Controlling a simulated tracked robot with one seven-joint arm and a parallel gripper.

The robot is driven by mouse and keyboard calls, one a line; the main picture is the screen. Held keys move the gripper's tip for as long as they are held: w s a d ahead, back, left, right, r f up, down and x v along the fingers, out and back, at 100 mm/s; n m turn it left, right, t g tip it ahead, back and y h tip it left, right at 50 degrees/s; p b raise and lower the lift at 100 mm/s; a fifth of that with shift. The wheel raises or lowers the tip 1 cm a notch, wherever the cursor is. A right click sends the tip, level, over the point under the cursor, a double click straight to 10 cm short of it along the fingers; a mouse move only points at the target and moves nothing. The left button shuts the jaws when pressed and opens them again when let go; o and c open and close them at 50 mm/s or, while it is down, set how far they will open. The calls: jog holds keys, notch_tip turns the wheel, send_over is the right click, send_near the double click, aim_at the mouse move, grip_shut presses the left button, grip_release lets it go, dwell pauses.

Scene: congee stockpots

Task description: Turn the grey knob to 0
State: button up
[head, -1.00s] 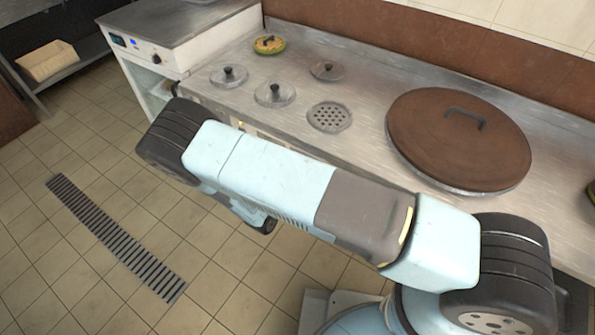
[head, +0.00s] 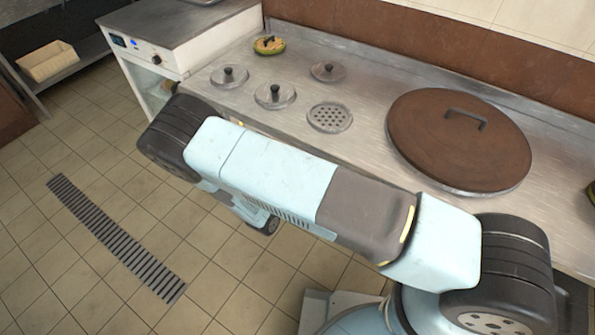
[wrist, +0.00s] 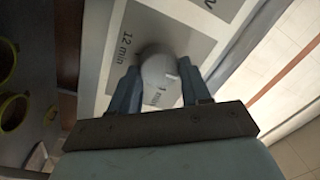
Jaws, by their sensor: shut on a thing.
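The grey knob (wrist: 158,66) is a round, light grey dial in the upper middle of the wrist view. It sits on a panel with light and darker grey areas (wrist: 184,50). The label "12 min" is printed to its left, and another "min" label is partly hidden below it. A small pale mark shows on the knob's right side. No 0 can be read. My gripper (wrist: 160,88) has one finger on each side of the knob and is shut on it. In the head view my own arm hides the gripper and the knob.
A steel counter (head: 365,75) holds a large brown lid (head: 440,150), several small lids and a perforated drain plate (head: 329,117). A white appliance with a small dial (head: 156,60) stands at the back left. The tiled floor at left is open, with a drain grate (head: 115,238).

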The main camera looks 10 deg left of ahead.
jog(key=shift+s+f, duration=0.1)
jog(key=shift+f, duration=0.05)
jog(key=o, duration=1.1)
jog(key=shift+c, duration=0.2)
jog(key=v, duration=1.3)
jog(key=shift+s+a, duration=0.15)
jog(key=shift+s, duration=0.15)
jog(key=shift+f, duration=0.1)
